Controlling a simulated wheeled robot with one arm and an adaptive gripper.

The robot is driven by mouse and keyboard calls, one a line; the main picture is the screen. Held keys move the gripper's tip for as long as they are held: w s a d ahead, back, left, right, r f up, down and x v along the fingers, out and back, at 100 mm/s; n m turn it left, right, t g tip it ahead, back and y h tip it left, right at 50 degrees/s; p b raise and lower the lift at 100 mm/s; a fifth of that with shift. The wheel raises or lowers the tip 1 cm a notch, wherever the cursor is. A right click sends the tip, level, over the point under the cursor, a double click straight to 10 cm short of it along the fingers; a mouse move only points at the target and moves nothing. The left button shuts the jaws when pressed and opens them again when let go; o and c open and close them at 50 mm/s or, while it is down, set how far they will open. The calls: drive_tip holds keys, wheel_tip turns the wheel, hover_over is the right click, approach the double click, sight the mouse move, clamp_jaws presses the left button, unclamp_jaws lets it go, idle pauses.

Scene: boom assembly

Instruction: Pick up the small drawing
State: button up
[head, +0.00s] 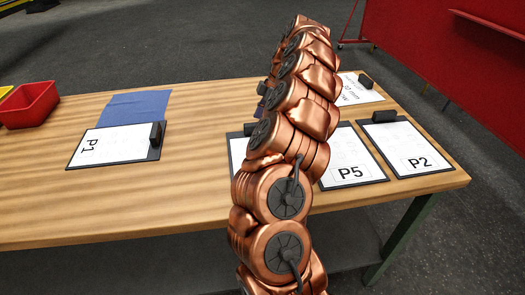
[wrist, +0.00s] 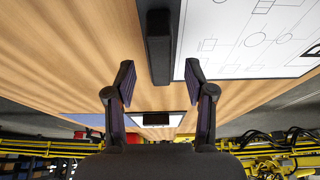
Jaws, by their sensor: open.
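Several drawings on dark clipboards lie on the wooden table. In the head view P1 (head: 110,147) is at the left, P5 (head: 351,160) and P2 (head: 405,148) at the right. Another sheet (head: 238,152) is mostly hidden behind my arm, and one more (head: 357,88) lies at the back. I cannot tell which is the small drawing. My gripper (wrist: 159,80) is open and empty in the wrist view, hidden in the head view. Just beyond its fingertips is a black clip (wrist: 159,46) at the edge of a drawing (wrist: 255,40). A smaller-looking clipboard (wrist: 156,119) shows farther off between the fingers.
A blue sheet (head: 136,106) lies behind P1. A red bin (head: 29,104) stands at the table's left end. The table's front left (head: 110,205) is clear. A red panel (head: 445,60) stands beyond the right end.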

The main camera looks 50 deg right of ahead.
drive_tip(key=shift+p+x, duration=0.3)
drive_tip(key=shift+x, duration=1.15)
drive_tip(key=shift+f+b, duration=0.2)
drive_tip(key=shift+b, duration=0.35)
drive_tip(key=shift+c, duration=0.3)
clamp_jaws()
